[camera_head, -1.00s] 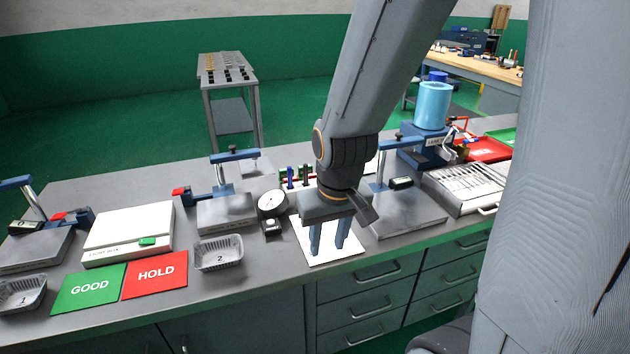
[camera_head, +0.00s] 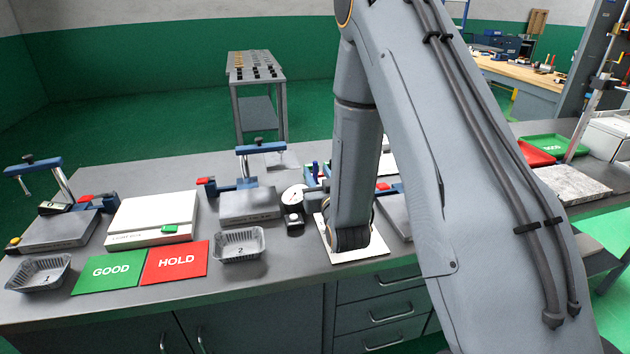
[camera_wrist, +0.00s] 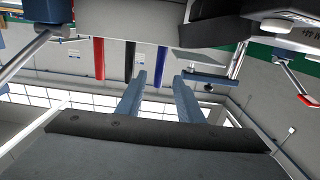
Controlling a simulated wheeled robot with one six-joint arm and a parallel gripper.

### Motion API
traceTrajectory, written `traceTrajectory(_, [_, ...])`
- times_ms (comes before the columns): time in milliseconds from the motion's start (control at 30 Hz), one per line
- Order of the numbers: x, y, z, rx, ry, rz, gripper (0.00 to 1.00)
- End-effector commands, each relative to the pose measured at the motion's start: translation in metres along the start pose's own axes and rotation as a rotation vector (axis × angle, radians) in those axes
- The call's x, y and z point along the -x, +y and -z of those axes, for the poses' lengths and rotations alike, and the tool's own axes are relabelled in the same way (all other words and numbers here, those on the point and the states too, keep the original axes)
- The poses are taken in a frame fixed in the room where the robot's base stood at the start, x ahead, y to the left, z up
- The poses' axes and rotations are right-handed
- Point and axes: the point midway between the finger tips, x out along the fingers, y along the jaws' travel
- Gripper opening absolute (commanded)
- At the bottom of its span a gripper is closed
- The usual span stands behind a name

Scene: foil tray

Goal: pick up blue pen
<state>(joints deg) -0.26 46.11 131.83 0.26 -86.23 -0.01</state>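The blue pen (camera_wrist: 161,66) shows in the wrist view, along with a black pen (camera_wrist: 130,62) and a red pen (camera_wrist: 98,62) beside it. My gripper (camera_wrist: 159,77) is open with its two fingers apart. The blue pen lies in line with the gap between the fingertips; I cannot tell whether it is in the gap or just beyond it. The fingers do not visibly touch it.
A dial gauge (camera_head: 293,197) stands close left of my arm, with foil tray 2 (camera_head: 238,258) further left. A white sheet (camera_head: 376,253) lies under my arm. HOLD (camera_head: 175,262) and GOOD (camera_head: 110,272) mats and a light box (camera_head: 150,215) lie at left.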

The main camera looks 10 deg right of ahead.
Motion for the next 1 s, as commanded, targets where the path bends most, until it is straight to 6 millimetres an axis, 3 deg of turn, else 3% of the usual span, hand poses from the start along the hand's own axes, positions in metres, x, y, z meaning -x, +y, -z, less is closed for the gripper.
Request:
traceTrajectory(367, [-0.028, 0.000, 0.004, 0.000, 0.031, 0.000, 0.34])
traceTrajectory(700, [-0.071, 0.002, 0.006, 0.000, 0.031, 0.000, 0.34])
traceTrajectory(1000, [-0.078, 0.002, 0.004, 0.000, 0.029, 0.000, 0.34])
